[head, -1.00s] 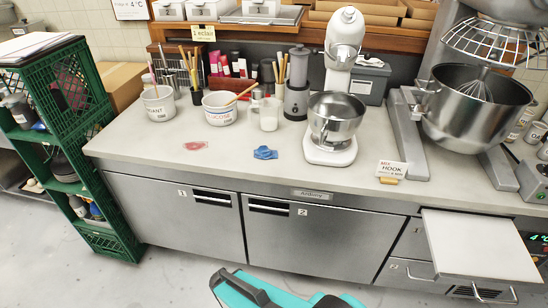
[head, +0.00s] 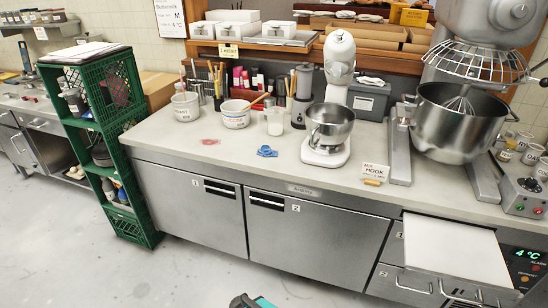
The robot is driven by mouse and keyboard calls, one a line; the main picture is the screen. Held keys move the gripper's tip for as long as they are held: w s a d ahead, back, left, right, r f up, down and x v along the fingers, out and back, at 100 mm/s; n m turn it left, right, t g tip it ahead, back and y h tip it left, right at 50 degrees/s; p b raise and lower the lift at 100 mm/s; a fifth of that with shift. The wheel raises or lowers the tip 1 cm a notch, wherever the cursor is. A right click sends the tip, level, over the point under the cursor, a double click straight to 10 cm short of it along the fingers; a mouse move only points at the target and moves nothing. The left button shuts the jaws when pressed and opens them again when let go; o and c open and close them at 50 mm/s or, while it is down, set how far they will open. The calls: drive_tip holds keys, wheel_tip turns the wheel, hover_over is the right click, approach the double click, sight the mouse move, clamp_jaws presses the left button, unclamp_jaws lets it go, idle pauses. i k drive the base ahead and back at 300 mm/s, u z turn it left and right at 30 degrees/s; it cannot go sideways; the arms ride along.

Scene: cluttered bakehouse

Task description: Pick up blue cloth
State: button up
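A crumpled blue cloth (head: 267,151) lies on the pale counter (head: 185,143), between the front edge and a white cup (head: 274,122). It is left of the white stand mixer (head: 328,120) and right of a flat reddish patch (head: 210,142). Nothing covers the cloth. A teal and dark part of my own body (head: 252,301) shows at the bottom edge. My gripper's fingers are not in view.
White tubs (head: 236,118) and a grey blender (head: 302,96) stand behind the cloth. A "HOOK" card (head: 374,171) and a large steel mixer bowl (head: 452,118) are to the right. A white board (head: 455,250) juts out at front right. The floor in front is clear.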

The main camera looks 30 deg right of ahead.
sight(265, 151)
drive_tip(key=z, duration=0.95)
drive_tip(key=i, duration=1)
drive_tip(key=z, duration=1.05)
drive_tip(key=k, duration=0.15)
drive_tip(key=u, duration=2.9)
